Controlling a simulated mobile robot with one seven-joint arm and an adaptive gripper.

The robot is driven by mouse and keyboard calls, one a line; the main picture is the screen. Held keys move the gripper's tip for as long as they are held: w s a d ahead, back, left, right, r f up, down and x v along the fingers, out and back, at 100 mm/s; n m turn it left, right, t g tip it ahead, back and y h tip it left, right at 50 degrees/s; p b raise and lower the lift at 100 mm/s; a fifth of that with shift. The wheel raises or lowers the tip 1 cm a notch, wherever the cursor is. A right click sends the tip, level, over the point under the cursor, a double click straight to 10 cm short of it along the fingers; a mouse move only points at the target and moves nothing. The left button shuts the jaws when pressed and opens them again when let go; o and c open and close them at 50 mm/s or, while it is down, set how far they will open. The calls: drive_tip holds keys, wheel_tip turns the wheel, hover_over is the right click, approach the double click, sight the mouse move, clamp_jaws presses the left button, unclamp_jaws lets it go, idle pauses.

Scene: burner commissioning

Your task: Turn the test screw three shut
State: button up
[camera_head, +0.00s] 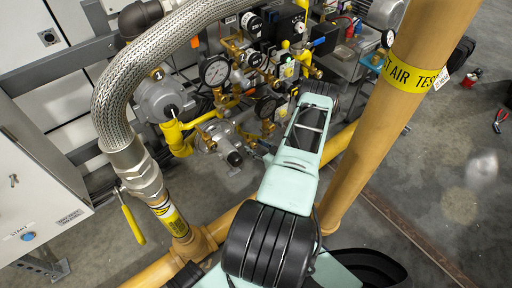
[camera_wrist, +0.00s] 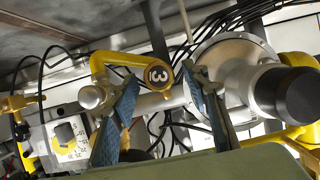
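A small rounded metal end (camera_wrist: 91,97) shows left of the left finger. I cannot tell which of these parts is the test screw. My gripper (camera_wrist: 161,75) has its two blue-padded fingers spread apart, with no clear contact on anything. In the head view my arm hides the fingertips and the spot they face.
A pressure gauge (camera_head: 215,71), valves and yellow pipes crowd the work area. A braided hose (camera_head: 118,82) arches at left and a thick tan pipe (camera_head: 372,115) stands at right. A large silver housing (camera_wrist: 232,60) with a black cylinder (camera_wrist: 287,95) is close right of my fingers.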

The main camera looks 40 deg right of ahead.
drive_tip(key=c, duration=1.1)
drive_tip(key=shift+c, duration=0.2)
drive_tip(key=shift+d+m+y, duration=0.15)
drive_tip(key=shift+m+y, duration=0.75)
drive_tip(key=shift+m, duration=0.3)
drive_tip(key=m, duration=0.1)
drive_tip(key=m+y, duration=0.1)
drive_tip(key=shift+d+f+m+t+y, duration=0.15)
drive_tip(key=shift+m+t+y, duration=0.15)
drive_tip(key=shift+t, duration=0.1)
drive_tip(key=m+t+y, duration=0.1)
drive_tip(key=m, duration=0.1)
drive_tip(key=shift+f+m+y, duration=0.15)
drive_tip(key=shift+m+y, duration=0.15)
drive_tip(key=shift+d+m+t+y, duration=0.15)
drive_tip(key=shift+m+t+y, duration=0.3)
drive_tip(key=shift+m, duration=1.05)
drive_tip(key=shift+f, duration=0.1)
